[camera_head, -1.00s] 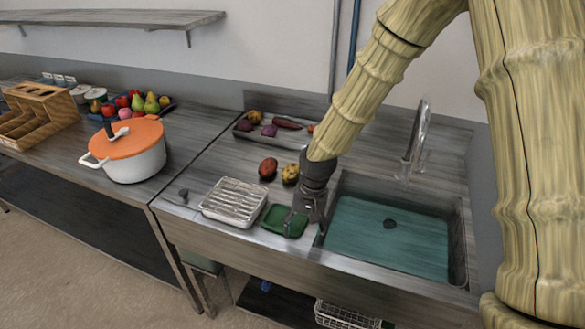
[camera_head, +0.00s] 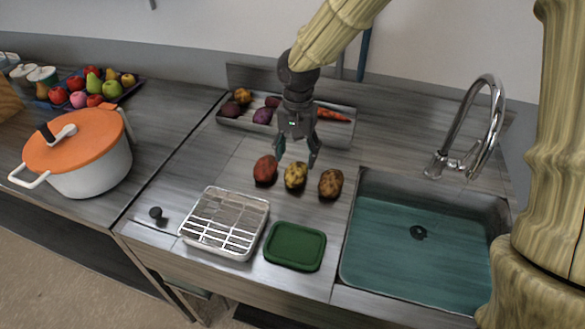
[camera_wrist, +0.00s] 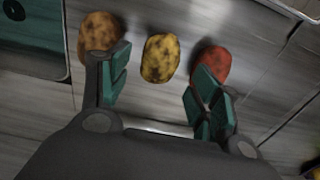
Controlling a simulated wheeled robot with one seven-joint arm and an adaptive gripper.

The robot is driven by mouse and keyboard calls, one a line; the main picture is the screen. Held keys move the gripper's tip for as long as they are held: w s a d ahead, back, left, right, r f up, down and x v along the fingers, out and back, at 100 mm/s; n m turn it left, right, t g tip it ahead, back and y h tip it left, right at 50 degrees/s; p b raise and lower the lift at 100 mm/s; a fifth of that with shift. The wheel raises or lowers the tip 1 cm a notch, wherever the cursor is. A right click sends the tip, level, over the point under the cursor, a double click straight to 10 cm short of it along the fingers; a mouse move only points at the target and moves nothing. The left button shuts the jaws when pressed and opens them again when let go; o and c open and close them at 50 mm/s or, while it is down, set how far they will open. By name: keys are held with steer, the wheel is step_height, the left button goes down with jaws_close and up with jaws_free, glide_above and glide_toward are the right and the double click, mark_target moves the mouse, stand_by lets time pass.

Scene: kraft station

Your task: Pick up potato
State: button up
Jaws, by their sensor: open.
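Three potatoes lie in a row on the steel counter: a red one (camera_head: 265,169), a yellow one (camera_head: 295,176) and a brown one (camera_head: 331,183). My gripper (camera_head: 296,157) is open and empty, pointing down just above and behind the yellow potato in the head view. In the wrist view the yellow potato (camera_wrist: 160,60) lies ahead of the gap between my fingers (camera_wrist: 160,92). The brown potato (camera_wrist: 98,32) is by the left finger there. The red potato (camera_wrist: 213,60) is partly hidden by the right finger.
A steel tray of vegetables (camera_head: 228,121) stands behind the potatoes. A wire-topped metal tray (camera_head: 224,222) and a green lidded box (camera_head: 295,246) are in front. The sink (camera_head: 413,250) with its faucet (camera_head: 478,150) is at right. An orange-lidded pot (camera_head: 88,160) stands left.

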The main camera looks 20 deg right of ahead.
mark_target(296, 168)
steer(key=shift+s+d+f, duration=0.1)
steer(key=shift+s+f, duration=0.2)
steer(key=shift+s, duration=0.6)
steer(key=w+f, duration=0.2)
steer(key=w, duration=0.1)
steer(key=shift+f, duration=0.4)
steer(key=shift+w+f+p, duration=0.1)
steer(key=shift+f+p, duration=0.15)
steer(key=shift+p, duration=0.15)
steer(key=shift+s+d+f+p, duration=0.1)
steer(key=shift+s+f+p, duration=0.25)
steer(key=shift+s+f, duration=0.05)
steer(key=f, duration=0.3)
steer(key=shift+w+f, duration=0.1)
steer(key=shift+w, duration=0.3)
steer(key=shift+s+r, duration=0.2)
steer(key=shift+s, duration=0.1)
steer(key=shift+w+f, duration=0.1)
steer(key=shift+w, duration=0.05)
steer(key=c, duration=0.7)
steer(key=shift+c, duration=0.9)
